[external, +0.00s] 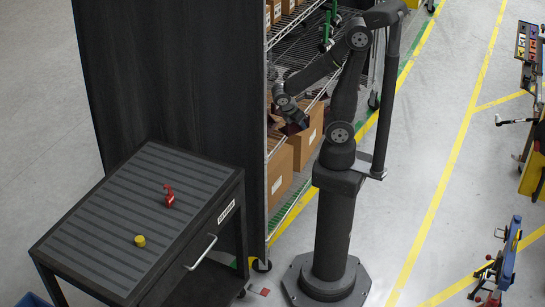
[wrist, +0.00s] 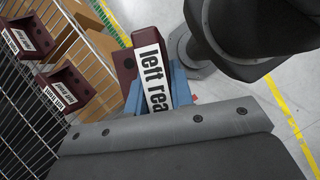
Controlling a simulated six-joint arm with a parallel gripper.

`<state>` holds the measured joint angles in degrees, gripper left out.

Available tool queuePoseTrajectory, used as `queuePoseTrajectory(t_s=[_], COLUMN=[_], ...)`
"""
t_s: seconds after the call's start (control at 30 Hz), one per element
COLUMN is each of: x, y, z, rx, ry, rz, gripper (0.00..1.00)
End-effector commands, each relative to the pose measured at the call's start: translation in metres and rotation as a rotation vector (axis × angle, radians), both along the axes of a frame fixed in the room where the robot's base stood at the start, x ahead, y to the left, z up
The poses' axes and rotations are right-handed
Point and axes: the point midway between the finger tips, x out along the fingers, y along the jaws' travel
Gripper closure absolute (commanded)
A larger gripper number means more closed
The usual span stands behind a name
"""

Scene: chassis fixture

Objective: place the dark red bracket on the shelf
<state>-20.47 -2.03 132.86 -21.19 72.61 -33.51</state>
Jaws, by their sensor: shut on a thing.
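A dark red bracket (wrist: 124,68) with a white label reading "left rea…" is held between the blue fingers of my gripper (wrist: 153,84) in the wrist view. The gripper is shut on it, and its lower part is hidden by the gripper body. In the external view my gripper (external: 293,117) reaches in at the side of the wire shelf (external: 277,146), and the held bracket is too small to make out clearly. In the wrist view two more labelled dark red brackets, an upper one (wrist: 19,32) and a lower one (wrist: 76,81), sit on the wire shelf (wrist: 22,110) at left.
Cardboard boxes (external: 280,175) stand on the rack below and beside my gripper. A tall dark panel (external: 170,80) closes the rack's left side. A black cart (external: 105,215) carries a red object (external: 170,196) and a yellow cylinder (external: 140,241).

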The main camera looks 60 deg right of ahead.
Motion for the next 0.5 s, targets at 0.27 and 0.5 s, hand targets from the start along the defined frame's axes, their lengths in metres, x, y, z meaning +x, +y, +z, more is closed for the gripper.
queuePoseTrajectory(t_s=[0.27,0.5], x=[-0.012,-0.027], y=[-0.049,-0.085], z=[-0.005,-0.006], rx=[0.001,-0.001], ry=[-0.003,-0.002], rz=[-0.092,-0.165], gripper=[1.00,1.00])
